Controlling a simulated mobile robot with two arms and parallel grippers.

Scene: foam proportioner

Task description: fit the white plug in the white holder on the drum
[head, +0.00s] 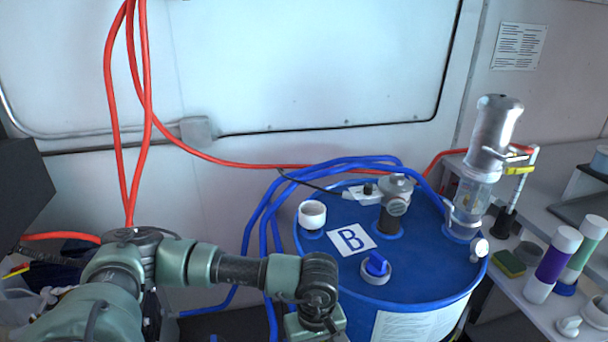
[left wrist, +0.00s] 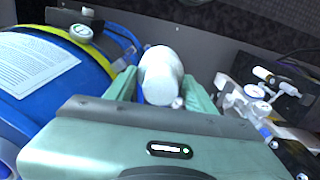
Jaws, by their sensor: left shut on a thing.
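The white holder (head: 312,214) is a short round cup standing on the left part of the blue drum's top (head: 335,262). Its open mouth faces up. In the left wrist view my left gripper (left wrist: 160,86) is shut on the white plug (left wrist: 160,66), a rounded white cylinder between its two green fingers. In the head view my left arm comes in from the left, and its wrist is at the bottom edge, in front of the drum. The fingers and the plug are cut off there. My right gripper is in neither view.
The drum top also bears a blue valve knob (head: 376,265), a grey metal fitting (head: 393,205) and a tall silver-and-clear cylinder (head: 490,140). Blue hoses (head: 270,215) loop behind the holder. A shelf at right holds bottles (head: 553,265) and a sponge (head: 508,263). Gauges (left wrist: 255,92) show in the wrist view.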

